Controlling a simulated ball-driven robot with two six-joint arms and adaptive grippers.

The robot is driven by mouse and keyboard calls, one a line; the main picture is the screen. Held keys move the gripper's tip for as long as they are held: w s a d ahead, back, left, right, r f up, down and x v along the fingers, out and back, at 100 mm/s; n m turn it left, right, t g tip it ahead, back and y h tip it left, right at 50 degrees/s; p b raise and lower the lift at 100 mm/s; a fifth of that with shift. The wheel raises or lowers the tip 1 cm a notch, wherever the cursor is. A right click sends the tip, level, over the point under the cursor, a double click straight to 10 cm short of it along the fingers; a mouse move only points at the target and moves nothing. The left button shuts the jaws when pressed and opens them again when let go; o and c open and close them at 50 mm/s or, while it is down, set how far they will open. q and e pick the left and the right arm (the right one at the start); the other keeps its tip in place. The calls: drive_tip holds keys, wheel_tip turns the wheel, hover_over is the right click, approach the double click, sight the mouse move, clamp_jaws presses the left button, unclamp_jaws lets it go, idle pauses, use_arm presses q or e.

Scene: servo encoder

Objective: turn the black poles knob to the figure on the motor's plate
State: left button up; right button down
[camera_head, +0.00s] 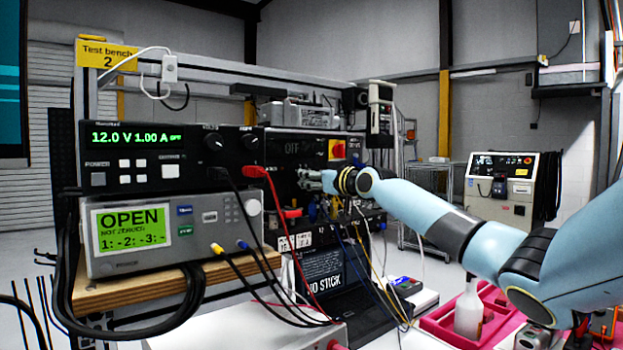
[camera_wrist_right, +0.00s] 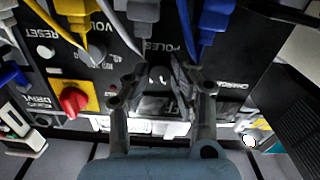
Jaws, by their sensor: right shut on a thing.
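My right gripper (camera_head: 322,182) reaches in from the right to the dark test panel (camera_head: 285,172) in the head view. In the right wrist view the gripper (camera_wrist_right: 157,84) has its two fingers closed around the black poles knob (camera_wrist_right: 158,76), below an upside-down POLES label. The fingers cover most of the knob, so its pointer and setting cannot be read. A small display shows between the fingers, and I cannot make out its figure. I cannot identify the motor's plate in either view. My left gripper is out of view.
Yellow, grey and blue plugs (camera_wrist_right: 215,22) with cables crowd the panel by the fingers. A red knob on a yellow plate (camera_wrist_right: 90,104) is to the left. In the head view, a power supply (camera_head: 150,155) and a meter reading OPEN (camera_head: 130,222) stand left; a laptop (camera_head: 335,277) sits below.

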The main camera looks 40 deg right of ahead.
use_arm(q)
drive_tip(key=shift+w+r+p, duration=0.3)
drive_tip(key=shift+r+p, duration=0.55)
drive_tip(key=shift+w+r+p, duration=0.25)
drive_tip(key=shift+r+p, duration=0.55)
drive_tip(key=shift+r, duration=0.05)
use_arm(e)
drive_tip(key=shift+m, duration=3.9)
drive_tip(key=shift+a+f, duration=0.1)
drive_tip(key=c, duration=1.1)
unclamp_jaws()
